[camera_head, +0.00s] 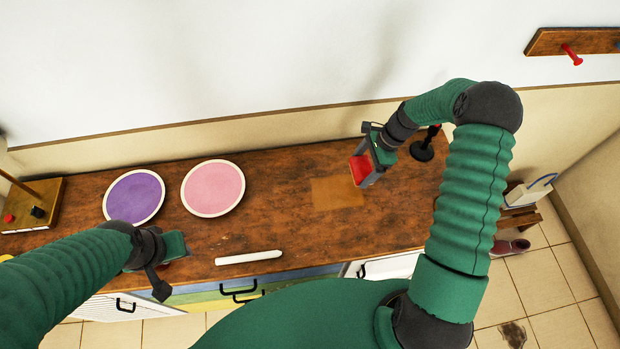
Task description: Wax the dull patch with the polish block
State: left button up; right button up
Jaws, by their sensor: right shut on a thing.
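The dull patch (335,193) is a lighter brown square on the dark wooden counter top (290,215). My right gripper (366,168) is shut on a red block, which looks like the polish block (359,170), at the patch's right edge. I cannot tell whether the block touches the counter. The gripper's dark jaws hide part of the block. My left gripper (176,246) is over the counter's front left edge, well apart from the patch, and its fingertips are not clear.
A purple plate (134,196) and a pink plate (213,188) lie left of the patch. A white bar (249,257) lies near the front edge. A black stand (422,151) is behind the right gripper. A wooden box with knobs (35,205) sits far left.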

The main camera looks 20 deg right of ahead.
pick_arm(q)
jog(key=shift+w+d+r+p, duration=0.1)
jog(key=shift+d+r+p, duration=0.55)
jog(key=shift+d+r, duration=0.35)
